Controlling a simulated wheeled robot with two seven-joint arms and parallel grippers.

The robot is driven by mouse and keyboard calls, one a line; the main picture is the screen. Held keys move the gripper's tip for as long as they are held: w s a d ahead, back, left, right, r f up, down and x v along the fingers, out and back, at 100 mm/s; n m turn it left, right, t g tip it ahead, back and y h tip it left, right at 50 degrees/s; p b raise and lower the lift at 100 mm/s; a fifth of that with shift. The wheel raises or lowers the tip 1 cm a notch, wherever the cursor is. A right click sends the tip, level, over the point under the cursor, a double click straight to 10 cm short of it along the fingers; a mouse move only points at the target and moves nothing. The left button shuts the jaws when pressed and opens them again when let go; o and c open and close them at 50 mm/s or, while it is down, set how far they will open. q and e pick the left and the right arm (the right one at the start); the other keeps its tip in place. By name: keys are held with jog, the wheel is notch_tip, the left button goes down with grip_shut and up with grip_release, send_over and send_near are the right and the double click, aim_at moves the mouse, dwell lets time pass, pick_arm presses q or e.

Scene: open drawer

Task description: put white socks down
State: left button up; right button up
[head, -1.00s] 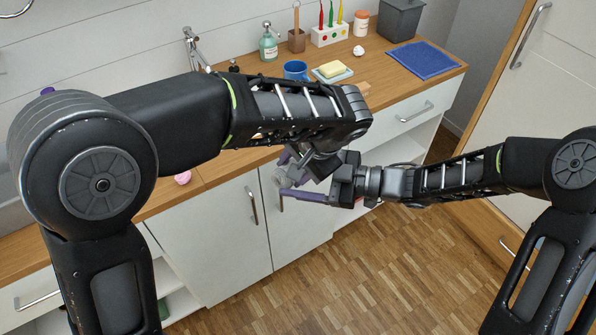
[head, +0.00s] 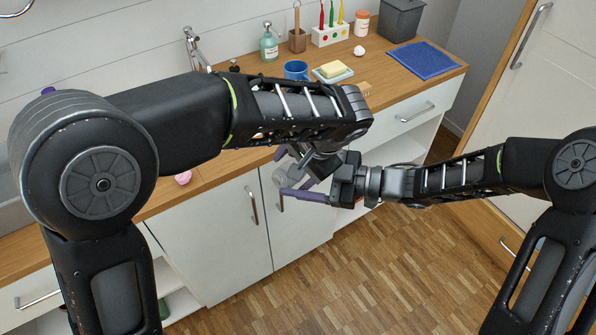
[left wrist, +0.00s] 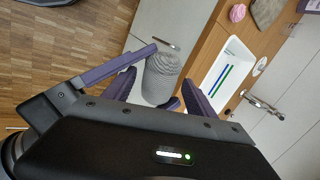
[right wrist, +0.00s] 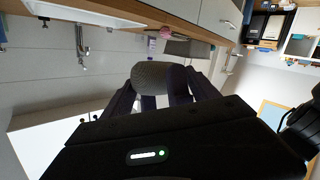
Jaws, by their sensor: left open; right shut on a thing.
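The white socks look like a rounded, light-grey knitted bundle (left wrist: 162,77) in the left wrist view. In the right wrist view the bundle (right wrist: 150,74) sits between the purple fingers of my right gripper (right wrist: 153,88), which is shut on it. My left gripper (left wrist: 160,92) is open, with its fingers close around the same bundle; contact is unclear. In the head view both grippers meet in front of the white cabinet doors, below counter height. My right gripper (head: 287,184) shows there; my left one is mostly hidden by my left forearm.
A white tray (left wrist: 232,70) with blue and green sticks shows in the left wrist view. The parquet floor (head: 330,280) in front is clear.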

pick_arm(q)
jog(key=shift+r, duration=0.1)
jog(key=v, duration=1.2)
